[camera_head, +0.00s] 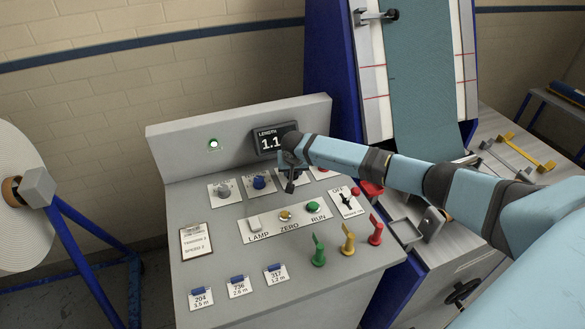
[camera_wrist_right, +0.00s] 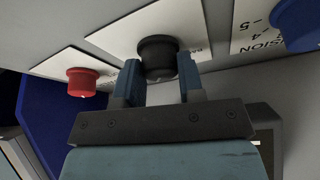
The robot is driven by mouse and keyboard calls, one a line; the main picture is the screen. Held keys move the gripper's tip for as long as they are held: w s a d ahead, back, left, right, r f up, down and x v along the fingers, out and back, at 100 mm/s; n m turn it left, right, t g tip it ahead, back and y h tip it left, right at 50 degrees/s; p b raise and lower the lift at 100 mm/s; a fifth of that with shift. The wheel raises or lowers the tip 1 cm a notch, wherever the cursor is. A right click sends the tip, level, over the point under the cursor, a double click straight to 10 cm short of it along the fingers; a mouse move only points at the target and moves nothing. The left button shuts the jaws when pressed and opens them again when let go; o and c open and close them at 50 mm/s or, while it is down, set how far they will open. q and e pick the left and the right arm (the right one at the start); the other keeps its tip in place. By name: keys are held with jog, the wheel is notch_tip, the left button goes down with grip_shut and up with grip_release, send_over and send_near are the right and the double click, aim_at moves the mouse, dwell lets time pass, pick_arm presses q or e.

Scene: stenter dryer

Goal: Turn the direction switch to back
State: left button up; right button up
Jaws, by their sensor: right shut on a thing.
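My right arm comes in from the right in the head view, and my right gripper (camera_head: 291,178) is at the upper row of the grey control panel (camera_head: 222,180). In the right wrist view my right gripper (camera_wrist_right: 160,72) is shut on a black round knob (camera_wrist_right: 158,52), one finger on each side. The knob sits on a white plate (camera_wrist_right: 110,38) whose lettering is mostly covered, so its setting cannot be read. In the head view the gripper hides this knob. My left gripper is not in view.
A blue knob (camera_head: 259,182) and a red button (camera_wrist_right: 82,82) flank the held knob. The length display (camera_head: 272,141) stands just behind the gripper. Below are the lamp, zero and run controls and green (camera_head: 318,251), yellow (camera_head: 348,239) and red (camera_head: 375,230) levers.

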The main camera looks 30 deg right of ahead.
jog(key=n+y+p, duration=0.1)
jog(key=n, duration=0.1)
jog(key=shift+n, duration=0.3)
jog(key=shift+n+y+p, duration=0.3)
jog(key=shift+n+p, duration=0.2)
jog(key=shift+n, duration=0.3)
jog(key=shift+d+n, duration=0.1)
jog(key=shift+n, duration=0.4)
jog(key=n+y, duration=0.1)
jog(key=n, duration=0.1)
jog(key=shift+f+n, duration=0.15)
jog(key=shift+n, duration=0.25)
jog(key=n+y+b, duration=0.1)
jog(key=n+b, duration=0.1)
jog(key=n, duration=0.1)
jog(key=shift+n+y, duration=0.4)
jog(key=shift+d+n+y+b, duration=0.1)
jog(key=shift+n+y+b, duration=0.25)
jog(key=shift+n, duration=0.35)
jog(key=shift+n+g, duration=0.3)
